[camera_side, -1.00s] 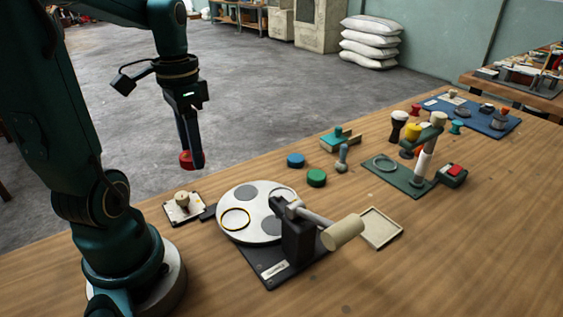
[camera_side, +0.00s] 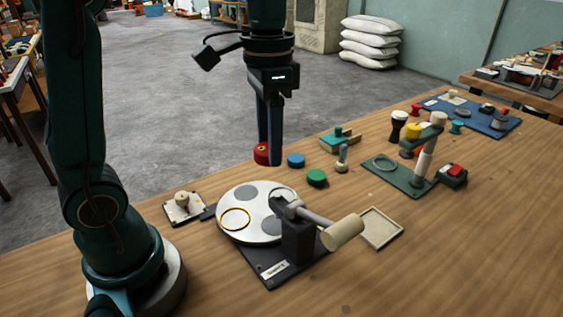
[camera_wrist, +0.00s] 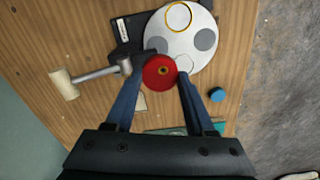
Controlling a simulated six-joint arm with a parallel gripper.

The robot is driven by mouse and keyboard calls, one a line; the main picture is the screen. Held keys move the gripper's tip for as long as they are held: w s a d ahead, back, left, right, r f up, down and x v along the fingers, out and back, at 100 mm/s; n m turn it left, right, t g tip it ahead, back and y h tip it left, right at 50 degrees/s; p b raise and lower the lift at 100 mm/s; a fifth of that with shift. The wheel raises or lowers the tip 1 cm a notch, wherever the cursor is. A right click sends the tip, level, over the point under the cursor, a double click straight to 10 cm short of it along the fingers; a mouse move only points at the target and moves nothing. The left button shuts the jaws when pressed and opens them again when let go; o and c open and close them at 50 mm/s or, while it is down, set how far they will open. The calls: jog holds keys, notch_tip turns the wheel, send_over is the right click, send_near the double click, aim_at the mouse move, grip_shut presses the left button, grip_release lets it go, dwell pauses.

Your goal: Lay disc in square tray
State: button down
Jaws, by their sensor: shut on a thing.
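My gripper (camera_side: 269,158) is shut on a red disc (camera_side: 261,153) with a small yellowish centre. It holds the disc in the air, left of the blue disc in the side view. In the wrist view the red disc (camera_wrist: 160,71) sits between the fingertips. The square tray (camera_side: 380,228), pale, shallow and empty, lies on the table to the right of the mallet head. In the wrist view a pale corner that looks like the tray (camera_wrist: 140,101) shows below the red disc, mostly hidden.
A white turntable (camera_side: 237,198) with grey spots and a yellow ring stands in front, with a mallet (camera_side: 342,232) reaching toward the tray. A blue disc (camera_side: 296,160) and a green disc (camera_side: 316,178) lie behind. A green press stand (camera_side: 405,181) is beyond the tray.

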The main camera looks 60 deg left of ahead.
jog(key=s+d+r+m, duration=0.1)
jog(key=s+d+m, duration=0.4)
jog(key=d, duration=0.4)
jog(key=s+d+m, duration=0.4)
jog(key=d+m, duration=0.3)
jog(key=d, duration=0.1)
notch_tip(320, 180, down, 18)
jog(key=shift+w+d+r, duration=0.1)
jog(key=shift+w+d, duration=0.05)
jog(key=shift+c, duration=1.3)
grip_release()
